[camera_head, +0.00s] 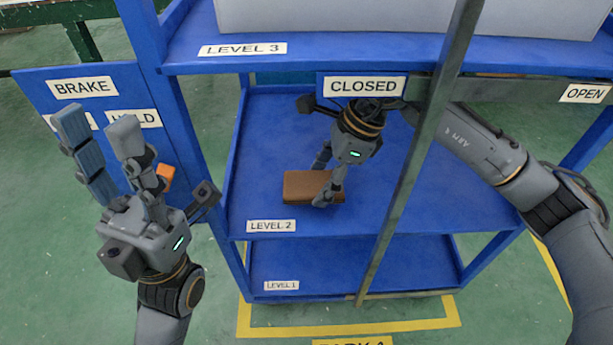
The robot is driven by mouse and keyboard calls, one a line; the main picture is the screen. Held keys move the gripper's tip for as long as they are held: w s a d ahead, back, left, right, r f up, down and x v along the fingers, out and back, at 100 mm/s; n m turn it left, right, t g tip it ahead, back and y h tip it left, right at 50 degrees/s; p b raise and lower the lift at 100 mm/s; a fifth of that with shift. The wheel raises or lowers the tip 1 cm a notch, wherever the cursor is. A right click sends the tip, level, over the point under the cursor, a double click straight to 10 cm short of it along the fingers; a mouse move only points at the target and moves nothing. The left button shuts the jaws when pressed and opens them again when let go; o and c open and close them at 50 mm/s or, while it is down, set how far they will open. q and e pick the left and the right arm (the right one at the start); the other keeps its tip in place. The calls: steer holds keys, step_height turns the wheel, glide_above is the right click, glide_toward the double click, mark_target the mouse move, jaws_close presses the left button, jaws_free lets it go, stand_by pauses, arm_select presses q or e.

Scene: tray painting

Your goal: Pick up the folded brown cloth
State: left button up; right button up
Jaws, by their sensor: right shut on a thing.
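The folded brown cloth (300,187) lies on the blue level 2 shelf, near its front left. My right gripper (328,190) reaches in over this shelf from the right and points down at the cloth. Its fingers are shut on the cloth's right part. I cannot tell whether the cloth is clear of the shelf. My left gripper (95,140) is raised at the left, in front of the brake panel. Its fingers stand apart, with nothing seen between them.
The blue rack has a level 2 shelf (400,205), a level 1 shelf (345,265) below and a level 3 shelf (330,55) above with a white box (410,15). A grey upright bar (412,165) crosses the front. An orange piece (166,174) shows by the brake panel (45,95).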

steer(key=d+p, duration=0.2)
steer(key=d, duration=1.3)
steer(key=shift+p, duration=0.3)
